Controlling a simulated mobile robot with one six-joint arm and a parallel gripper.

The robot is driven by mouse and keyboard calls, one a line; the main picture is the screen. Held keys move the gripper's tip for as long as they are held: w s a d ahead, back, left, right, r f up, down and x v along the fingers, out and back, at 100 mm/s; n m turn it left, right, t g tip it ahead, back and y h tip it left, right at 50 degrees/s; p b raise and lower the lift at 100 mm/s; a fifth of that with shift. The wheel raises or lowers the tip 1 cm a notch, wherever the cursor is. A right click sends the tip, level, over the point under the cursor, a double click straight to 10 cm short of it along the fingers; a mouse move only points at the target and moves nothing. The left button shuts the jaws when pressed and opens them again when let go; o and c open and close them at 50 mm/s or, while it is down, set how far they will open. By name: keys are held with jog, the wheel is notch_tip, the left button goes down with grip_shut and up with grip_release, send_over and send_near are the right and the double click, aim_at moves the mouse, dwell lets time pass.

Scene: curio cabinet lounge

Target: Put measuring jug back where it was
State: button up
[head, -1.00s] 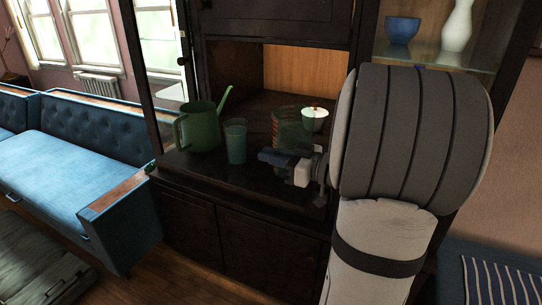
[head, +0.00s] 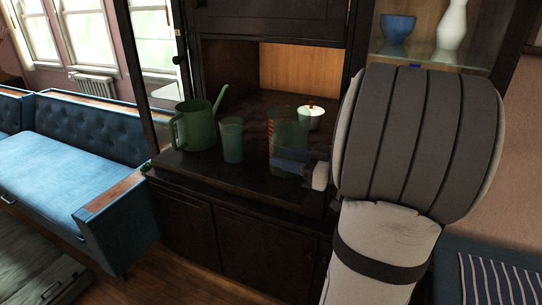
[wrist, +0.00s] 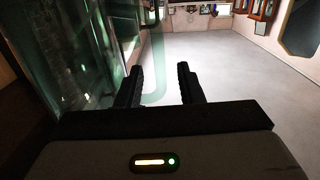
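The measuring jug (head: 286,128) is clear greenish glass with red markings. It appears upright on the dark cabinet counter (head: 225,177). My gripper (head: 285,163) comes in from the right at the jug's lower part, overlapping it in the head view. In the wrist view the jug (wrist: 85,50) fills the left side, and its glass handle hangs down between my two dark fingertips (wrist: 160,80). The fingers are apart, with gaps beside the handle; I see no clear contact. Where the jug stood before is not shown.
A green watering can (head: 195,128) and a green tumbler (head: 231,140) stand left of the jug. A white lidded pot (head: 310,118) is close behind it on the right. A glass shelf above holds a blue bowl (head: 398,30) and a white vase (head: 452,28). Counter left of the can is narrow.

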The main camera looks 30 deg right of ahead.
jog(key=v, duration=0.7)
jog(key=shift+s, duration=0.2)
jog(key=shift+d, duration=0.1)
